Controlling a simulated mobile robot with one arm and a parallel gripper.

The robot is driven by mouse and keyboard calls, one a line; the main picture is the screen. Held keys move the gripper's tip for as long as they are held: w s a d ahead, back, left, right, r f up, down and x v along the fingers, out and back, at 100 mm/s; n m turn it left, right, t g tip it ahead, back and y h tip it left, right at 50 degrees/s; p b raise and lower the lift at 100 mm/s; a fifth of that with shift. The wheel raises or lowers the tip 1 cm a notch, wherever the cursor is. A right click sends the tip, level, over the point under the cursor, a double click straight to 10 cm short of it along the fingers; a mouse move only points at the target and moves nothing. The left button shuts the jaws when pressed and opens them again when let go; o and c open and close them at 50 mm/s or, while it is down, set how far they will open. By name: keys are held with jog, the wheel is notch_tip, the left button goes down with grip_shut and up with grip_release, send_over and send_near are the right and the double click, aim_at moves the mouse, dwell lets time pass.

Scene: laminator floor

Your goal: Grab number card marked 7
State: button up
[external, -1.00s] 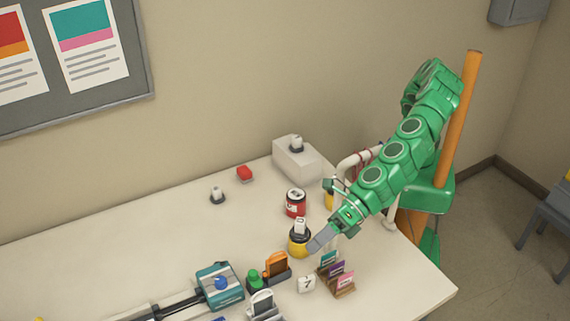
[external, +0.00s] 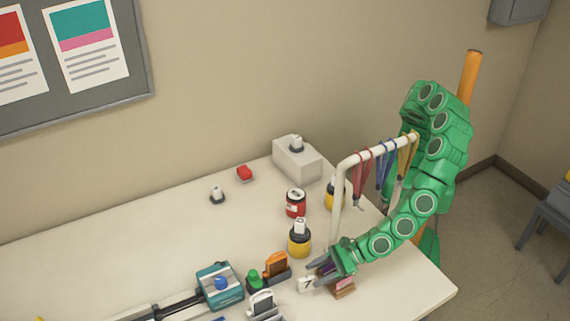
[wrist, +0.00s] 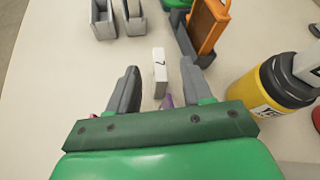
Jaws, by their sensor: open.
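The number card marked 7 (external: 306,284) is a small white block standing on the table near the front. In the wrist view the card (wrist: 159,72) stands upright ahead of my gripper, roughly centred between the two fingers and a little beyond their tips. My gripper (wrist: 162,80) is open and empty, with grey fingers on either side. I cannot tell whether a finger touches the card.
An orange item in a dark holder (wrist: 208,22) stands close to the right finger. A yellow and black bottle (wrist: 272,92) is further right. Grey holders (wrist: 103,20) stand at the far left. A white rack with lanyards (external: 340,195) rises beside my arm. A wooden card holder (external: 343,291) is close by.

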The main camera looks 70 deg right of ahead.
jog(key=shift+x, duration=0.8)
jog(key=shift+f, duration=0.2)
grip_shut()
